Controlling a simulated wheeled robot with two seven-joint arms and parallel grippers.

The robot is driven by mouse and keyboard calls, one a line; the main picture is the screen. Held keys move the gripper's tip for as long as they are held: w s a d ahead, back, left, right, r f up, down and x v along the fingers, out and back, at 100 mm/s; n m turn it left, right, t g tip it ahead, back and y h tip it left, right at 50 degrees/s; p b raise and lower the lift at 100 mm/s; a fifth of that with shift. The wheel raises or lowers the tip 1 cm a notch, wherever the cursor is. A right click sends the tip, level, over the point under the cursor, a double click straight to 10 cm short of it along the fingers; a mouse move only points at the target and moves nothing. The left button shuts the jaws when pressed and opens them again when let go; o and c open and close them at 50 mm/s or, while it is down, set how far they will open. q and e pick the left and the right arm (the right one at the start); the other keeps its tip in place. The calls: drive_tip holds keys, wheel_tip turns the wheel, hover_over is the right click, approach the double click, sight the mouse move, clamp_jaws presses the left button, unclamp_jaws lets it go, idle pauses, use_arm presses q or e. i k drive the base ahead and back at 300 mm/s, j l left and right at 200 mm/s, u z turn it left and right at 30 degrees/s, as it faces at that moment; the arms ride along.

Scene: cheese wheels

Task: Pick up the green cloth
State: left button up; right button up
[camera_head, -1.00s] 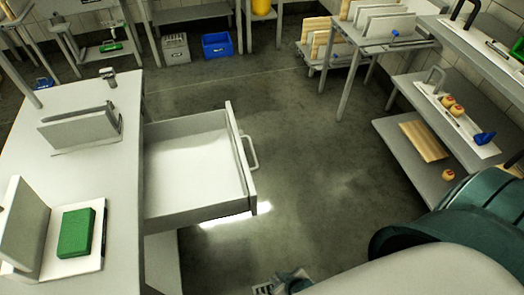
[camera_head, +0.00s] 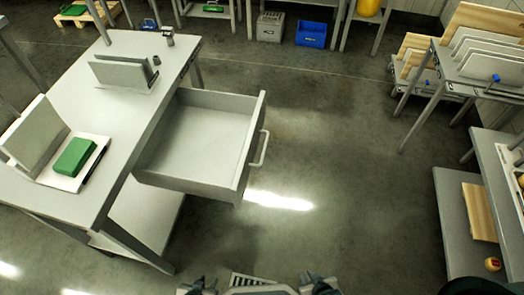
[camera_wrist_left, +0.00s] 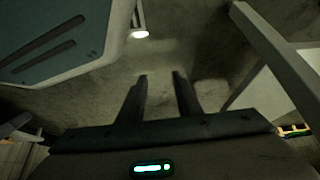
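A green folded cloth (camera_head: 74,157) lies on a white board (camera_head: 98,146) at the left end of the grey table, in front of an upright grey panel. My left gripper (camera_head: 197,286) is at the bottom edge of the head view, well away from the cloth. In the left wrist view its two fingers (camera_wrist_left: 160,76) are apart with nothing between them. My right gripper (camera_head: 318,284) is at the bottom edge of the head view, partly cut off; its fingers are too small to read.
The grey table (camera_head: 112,120) has an open, empty drawer (camera_head: 196,140) jutting to the right. Other green items (camera_head: 73,9) lie at the back left. A blue crate (camera_head: 311,33) stands at the back. Shelves (camera_head: 455,215) line the right side. The middle floor is clear.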

sight(73, 158)
drive_tip(key=u, duration=1.4)
drive_tip(key=k+l, duration=0.1)
drive_tip(key=l, duration=1.05)
